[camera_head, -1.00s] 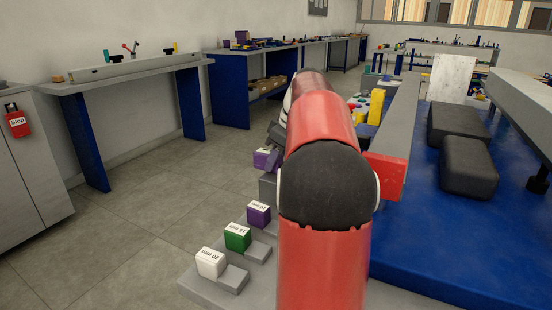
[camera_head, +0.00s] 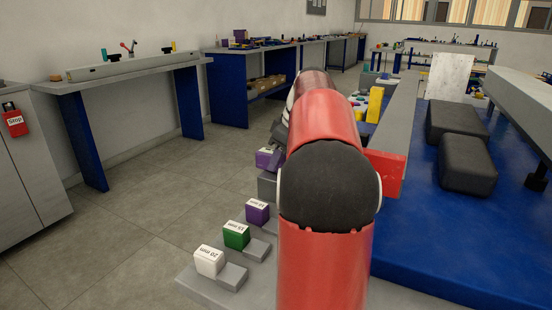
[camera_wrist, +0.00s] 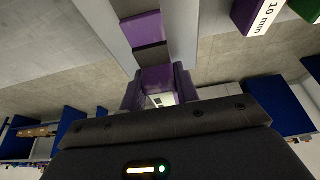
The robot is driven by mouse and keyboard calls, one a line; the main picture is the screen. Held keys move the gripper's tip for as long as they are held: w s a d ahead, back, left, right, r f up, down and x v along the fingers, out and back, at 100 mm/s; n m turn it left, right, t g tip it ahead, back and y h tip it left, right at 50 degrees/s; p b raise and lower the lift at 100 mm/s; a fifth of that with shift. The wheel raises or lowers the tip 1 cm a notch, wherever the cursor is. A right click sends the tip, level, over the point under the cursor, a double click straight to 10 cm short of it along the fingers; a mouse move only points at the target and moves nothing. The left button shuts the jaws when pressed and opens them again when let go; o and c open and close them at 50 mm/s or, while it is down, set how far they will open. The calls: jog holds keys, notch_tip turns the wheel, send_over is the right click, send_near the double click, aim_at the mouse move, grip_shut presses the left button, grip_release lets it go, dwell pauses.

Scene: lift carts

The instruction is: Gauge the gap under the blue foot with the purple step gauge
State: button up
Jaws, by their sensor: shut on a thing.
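In the wrist view my gripper (camera_wrist: 158,92) is shut on a purple stepped piece (camera_wrist: 155,77), which looks like the purple step gauge. Another purple face and a dark step show just beyond it, against a grey bar; I cannot tell whether they touch or are one piece. In the head view a purple block with a white label (camera_head: 266,157) shows beside my red arm, near the gripper's end. My arm hides the gripper's fingers there. I cannot make out the blue foot in either view.
White 20 mm (camera_head: 209,261), green 15 mm (camera_head: 236,235) and purple 10 mm (camera_head: 257,211) blocks stand along a grey strip left of my arm. A red-ended grey beam (camera_head: 388,173) and black pads (camera_head: 467,163) lie right, over a blue surface. Floor at left is clear.

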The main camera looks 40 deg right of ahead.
jog(key=shift+s+d, duration=0.2)
jog(key=shift+s, duration=0.3)
jog(key=shift+s+d, duration=0.1)
jog(key=shift+s, duration=0.1)
jog(key=shift+s+d, duration=0.3)
jog(key=shift+s, duration=0.45)
jog(key=shift+s+d+b, duration=0.15)
jog(key=shift+s+b, duration=0.15)
jog(key=shift+s, duration=0.1)
dwell(0.3)
jog(key=shift+s+d, duration=0.3)
jog(key=shift+s, duration=0.35)
jog(key=shift+s+d, duration=0.2)
jog(key=shift+s, duration=0.25)
jog(key=shift+s, duration=0.2)
dwell(1.0)
